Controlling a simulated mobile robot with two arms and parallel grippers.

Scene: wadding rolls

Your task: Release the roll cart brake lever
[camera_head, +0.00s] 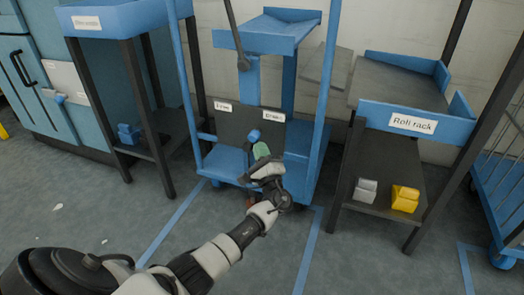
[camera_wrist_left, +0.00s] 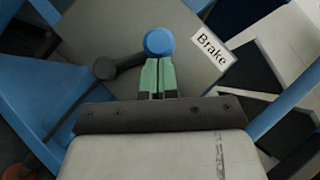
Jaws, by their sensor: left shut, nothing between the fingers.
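The roll cart (camera_head: 225,160) is a blue frame in the middle of the head view. A dark panel on it (camera_head: 236,122) carries a label reading "Brake" (camera_wrist_left: 212,47) and a second, less readable label (camera_head: 222,106). The brake lever ends in a round blue knob (camera_head: 254,135), which shows in the wrist view too (camera_wrist_left: 159,41). A dark arm (camera_wrist_left: 128,60) runs left from the knob. My left gripper (camera_head: 262,151) has green fingertips (camera_wrist_left: 157,80), shut together and empty. They lie right at the knob's lower edge; I cannot tell whether they touch it. My right gripper is not in view.
A roll rack (camera_head: 385,140) with a grey block (camera_head: 365,190) and a yellow block (camera_head: 405,199) stands on the right. A blue-topped stand (camera_head: 130,22) is on the left. Floor in front is mostly clear.

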